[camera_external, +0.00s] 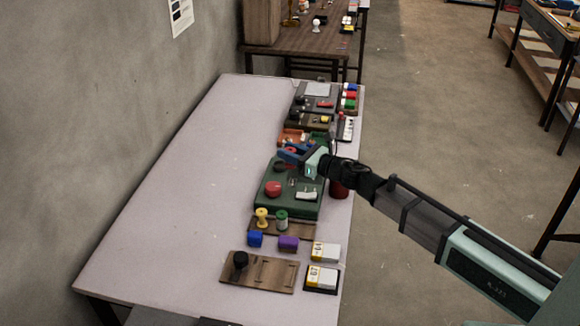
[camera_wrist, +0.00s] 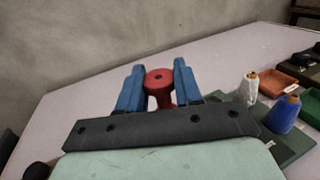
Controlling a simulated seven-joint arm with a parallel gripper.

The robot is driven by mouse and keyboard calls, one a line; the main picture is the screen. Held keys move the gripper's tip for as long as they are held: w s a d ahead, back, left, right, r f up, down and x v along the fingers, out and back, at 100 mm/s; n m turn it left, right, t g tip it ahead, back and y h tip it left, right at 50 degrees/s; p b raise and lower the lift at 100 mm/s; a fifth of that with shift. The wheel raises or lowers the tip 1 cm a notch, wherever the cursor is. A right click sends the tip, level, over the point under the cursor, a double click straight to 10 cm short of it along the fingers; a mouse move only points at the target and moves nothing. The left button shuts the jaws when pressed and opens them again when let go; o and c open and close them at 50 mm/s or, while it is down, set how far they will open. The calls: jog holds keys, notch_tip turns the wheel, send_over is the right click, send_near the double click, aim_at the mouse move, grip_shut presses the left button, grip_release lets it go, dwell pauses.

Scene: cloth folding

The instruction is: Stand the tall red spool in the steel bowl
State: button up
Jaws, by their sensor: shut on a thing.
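My gripper (camera_wrist: 158,67) has blue fingers shut on a red spool (camera_wrist: 159,80). In the external view my gripper (camera_external: 287,152) is over the far part of the green board, with a small bit of the red spool (camera_external: 291,150) between the fingers. I cannot tell its height above the table there. I cannot make out a steel bowl in either view.
The green board (camera_external: 268,207) carries a red round thing (camera_external: 273,188) and a white piece (camera_external: 306,195). A dark red cylinder (camera_external: 338,188) stands beside it. The table's left side is clear.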

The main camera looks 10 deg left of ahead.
jog(key=w+a+r+m+t, duration=0.1)
jog(key=w+a+t, duration=0.1)
jog(key=w+a, duration=0.55)
jog(key=m+t+h, duration=0.2)
send_over(280, 167)
jog(key=shift+f, duration=5.5)
jog(key=shift+f, duration=0.1)
jog(key=o, duration=1)
jog(key=shift+v, duration=3.75)
jog(key=shift+w+d, duration=0.1)
